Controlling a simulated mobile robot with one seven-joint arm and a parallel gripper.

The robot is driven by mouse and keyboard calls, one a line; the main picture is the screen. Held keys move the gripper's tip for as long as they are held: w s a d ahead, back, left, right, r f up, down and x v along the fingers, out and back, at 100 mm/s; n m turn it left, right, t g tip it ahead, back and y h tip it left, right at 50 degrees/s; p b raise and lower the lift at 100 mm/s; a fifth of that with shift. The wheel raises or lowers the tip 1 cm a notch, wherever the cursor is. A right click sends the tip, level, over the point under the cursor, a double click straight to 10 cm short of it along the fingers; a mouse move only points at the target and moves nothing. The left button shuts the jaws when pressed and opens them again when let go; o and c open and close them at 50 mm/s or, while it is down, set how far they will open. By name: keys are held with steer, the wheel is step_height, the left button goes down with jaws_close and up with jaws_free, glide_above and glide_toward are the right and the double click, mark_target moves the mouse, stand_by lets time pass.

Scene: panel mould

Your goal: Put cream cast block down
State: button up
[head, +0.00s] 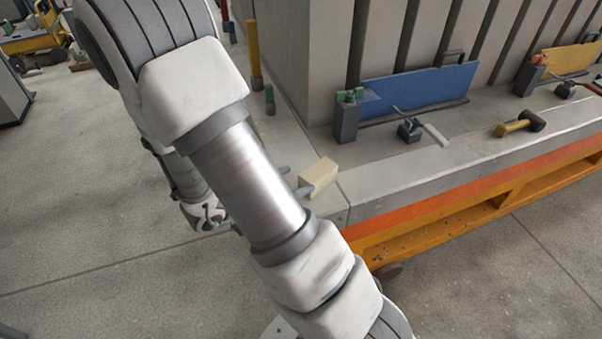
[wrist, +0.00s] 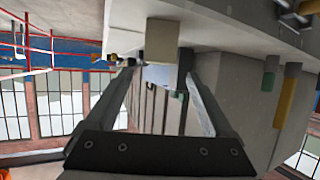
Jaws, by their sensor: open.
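The cream cast block (head: 318,177) rests on the grey concrete ledge (head: 350,184), close to its near corner. It is a small pale box and shows at the top middle of the wrist view (wrist: 162,42). My gripper (head: 293,181) is at the block's left side in the head view, its fingertips just showing past my arm. In the wrist view my gripper (wrist: 158,62) is open, with the block just beyond the fingertips and narrower than the gap. I cannot tell whether a finger touches it. My arm hides most of the gripper in the head view.
A blue panel (head: 418,87) leans against the concrete wall behind. A clamp-like tool (head: 410,130) and a yellow-handled mallet (head: 522,124) lie on the ledge to the right. An orange steel frame (head: 455,222) runs below its edge. Open floor (head: 110,250) lies to the left.

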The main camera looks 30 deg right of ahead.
steer(key=w+a+r+n+t+y, duration=0.3)
steer(key=w+a+r+t+y, duration=0.25)
steer(key=w+a+y, duration=0.35)
steer(key=a+r+n+t+y, duration=0.3)
steer(key=a+r+n, duration=0.1)
steer(key=a+r, duration=0.35)
steer(key=s+a+r+n+g+y, duration=0.2)
steer(key=s+a+r+n+y, duration=0.15)
steer(key=s+r+n, duration=0.45)
steer(key=s+d+g+h, duration=0.1)
steer(key=s+d, duration=0.2)
steer(key=s, duration=0.3)
steer(key=s+d+n+g+h, duration=0.1)
steer(key=s+d+g, duration=0.1)
steer(key=s, duration=0.5)
steer(key=shift+d+f, duration=0.4)
steer(key=shift+d, duration=0.1)
step_height(320, 180, up, 6)
steer(key=p, duration=0.6)
